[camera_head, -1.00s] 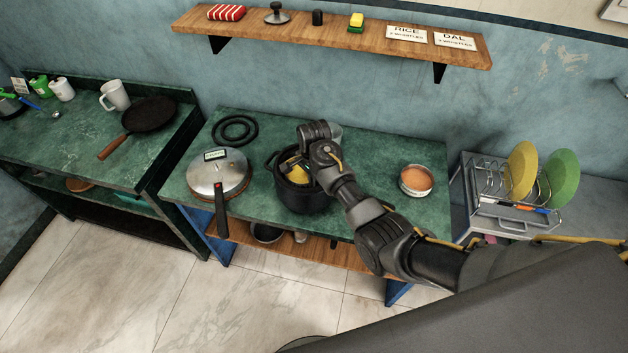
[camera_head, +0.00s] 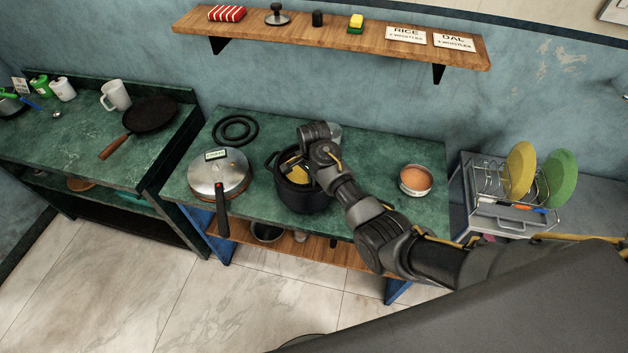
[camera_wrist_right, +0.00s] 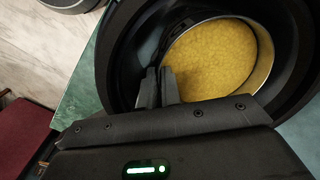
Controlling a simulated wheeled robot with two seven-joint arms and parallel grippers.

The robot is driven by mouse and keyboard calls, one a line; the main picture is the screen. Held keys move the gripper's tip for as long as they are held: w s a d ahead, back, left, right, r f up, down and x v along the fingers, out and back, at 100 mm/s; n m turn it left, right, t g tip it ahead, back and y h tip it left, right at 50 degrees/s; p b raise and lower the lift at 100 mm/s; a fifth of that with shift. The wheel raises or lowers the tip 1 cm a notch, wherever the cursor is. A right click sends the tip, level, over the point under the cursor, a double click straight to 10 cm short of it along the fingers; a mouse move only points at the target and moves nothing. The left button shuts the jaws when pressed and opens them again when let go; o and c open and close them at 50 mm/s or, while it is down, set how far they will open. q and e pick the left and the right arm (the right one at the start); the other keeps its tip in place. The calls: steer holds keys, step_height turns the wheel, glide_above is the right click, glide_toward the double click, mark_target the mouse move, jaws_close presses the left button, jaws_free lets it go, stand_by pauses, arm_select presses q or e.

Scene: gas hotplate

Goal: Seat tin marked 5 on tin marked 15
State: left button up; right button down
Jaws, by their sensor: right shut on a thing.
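A round steel tin with yellow contents (camera_wrist_right: 215,55) is inside the black pot (camera_head: 304,202) on the green counter. My right gripper (camera_wrist_right: 163,88) is shut on the tin's near-left wall, at the rim, inside the pot mouth. In the head view my right wrist hides part of the pot and tin. A second steel tin with orange contents (camera_head: 415,181) stands on the counter, right of the pot. No number can be read on either tin, and whatever lies under the held tin is hidden. My left gripper is out of view.
A steel lid with a black handle (camera_head: 218,178) lies left of the pot. A dish rack (camera_head: 500,190) with plates stands at the right. A shelf (camera_head: 340,35) runs above. Counter between pot and orange tin is partly clear.

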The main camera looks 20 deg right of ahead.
steer(key=shift+f, duration=0.35)
steer(key=c, duration=1.5)
jaws_free()
